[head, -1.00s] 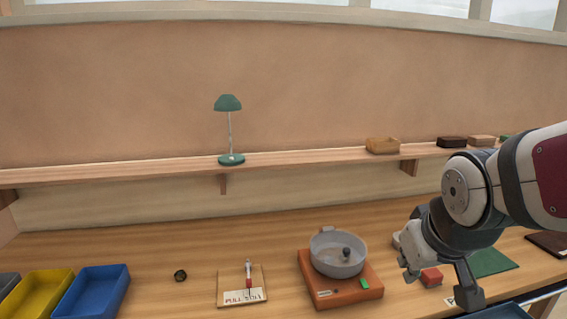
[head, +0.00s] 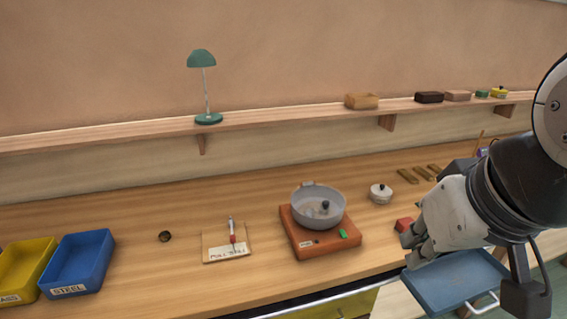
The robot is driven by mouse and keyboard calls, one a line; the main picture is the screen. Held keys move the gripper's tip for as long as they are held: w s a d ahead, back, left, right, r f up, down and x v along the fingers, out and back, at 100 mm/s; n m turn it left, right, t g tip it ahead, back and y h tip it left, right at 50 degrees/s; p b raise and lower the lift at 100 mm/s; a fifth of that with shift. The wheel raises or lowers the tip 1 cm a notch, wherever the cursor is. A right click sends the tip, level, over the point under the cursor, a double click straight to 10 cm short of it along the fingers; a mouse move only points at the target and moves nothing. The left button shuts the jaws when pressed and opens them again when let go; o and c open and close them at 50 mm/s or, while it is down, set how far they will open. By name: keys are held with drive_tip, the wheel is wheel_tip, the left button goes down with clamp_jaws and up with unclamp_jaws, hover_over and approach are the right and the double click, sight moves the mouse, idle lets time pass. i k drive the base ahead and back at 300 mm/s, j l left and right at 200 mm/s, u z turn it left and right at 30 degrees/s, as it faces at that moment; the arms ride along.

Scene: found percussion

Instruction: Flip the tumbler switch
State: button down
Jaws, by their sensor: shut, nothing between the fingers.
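No part can be picked out with certainty as the tumbler switch. An orange box (head: 298,243) on the bench carries a grey pan (head: 307,214), a small green piece (head: 343,233) and a dark spot with a pale label on its front edge. A wooden board (head: 213,240) to its left holds an upright red-and-white piece (head: 232,230) behind a lettered card (head: 230,251). My gripper (head: 410,248) is shut and empty, right of the orange box and apart from it, close to a red block (head: 403,224) that it partly hides.
A blue tray (head: 80,262) and a yellow tray (head: 28,262) stand at the left. A white lidded pot (head: 380,193) is behind my gripper. A green lamp (head: 207,118) stands on the shelf (head: 120,132). A blue tray with a handle (head: 465,275) sits at the bench front.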

sight(343, 235)
drive_tip(key=z, duration=0.1)
drive_tip(key=i+z, duration=0.1)
drive_tip(key=i, duration=0.45)
drive_tip(key=k+j+z, duration=0.1)
drive_tip(key=z, duration=0.45)
